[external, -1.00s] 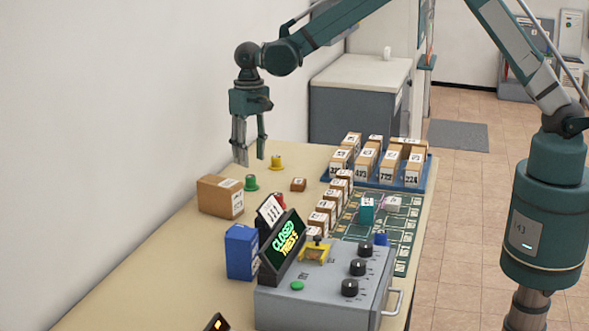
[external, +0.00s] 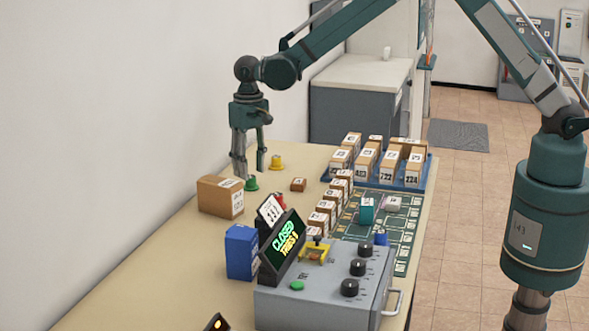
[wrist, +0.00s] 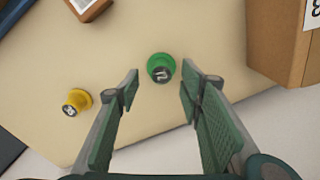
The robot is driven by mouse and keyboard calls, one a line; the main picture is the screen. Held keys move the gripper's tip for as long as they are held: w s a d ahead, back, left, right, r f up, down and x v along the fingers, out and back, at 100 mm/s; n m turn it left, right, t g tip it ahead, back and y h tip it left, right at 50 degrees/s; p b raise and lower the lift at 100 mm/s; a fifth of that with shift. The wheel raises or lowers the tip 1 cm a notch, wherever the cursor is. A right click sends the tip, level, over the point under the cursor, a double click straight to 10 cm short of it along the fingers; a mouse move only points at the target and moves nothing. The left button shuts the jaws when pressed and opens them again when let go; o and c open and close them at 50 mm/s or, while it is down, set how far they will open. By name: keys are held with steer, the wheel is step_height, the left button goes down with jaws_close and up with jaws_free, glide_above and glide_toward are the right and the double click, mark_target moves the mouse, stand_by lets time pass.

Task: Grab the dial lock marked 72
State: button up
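A green dial lock (external: 251,185) stands on the table near the wall; in the wrist view the green lock (wrist: 161,67) lies just beyond and between my fingertips, its top mark too small to read surely. A yellow dial lock (external: 277,163) stands farther back; it also shows in the wrist view (wrist: 76,101), left of my fingers, its mark unclear. A red piece (external: 281,202) is partly hidden behind the display. My gripper (external: 250,170) points down, open and empty, above and close to the green lock.
A cardboard box (external: 220,196) stands close to the green lock. A small brown block (external: 298,185) lies to its right. A blue box (external: 241,251), a lit display (external: 284,243) and a grey control box (external: 320,285) stand nearer. A blue tray (external: 424,178) holds several parcels.

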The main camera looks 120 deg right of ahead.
mark_target(253, 175)
steer(key=shift+w+f, duration=0.1)
steer(key=shift+f, duration=1.8)
steer(key=c, duration=1)
steer(key=shift+r, duration=0.15)
step_height(253, 175, up, 10)
steer(key=shift+f, duration=0.1)
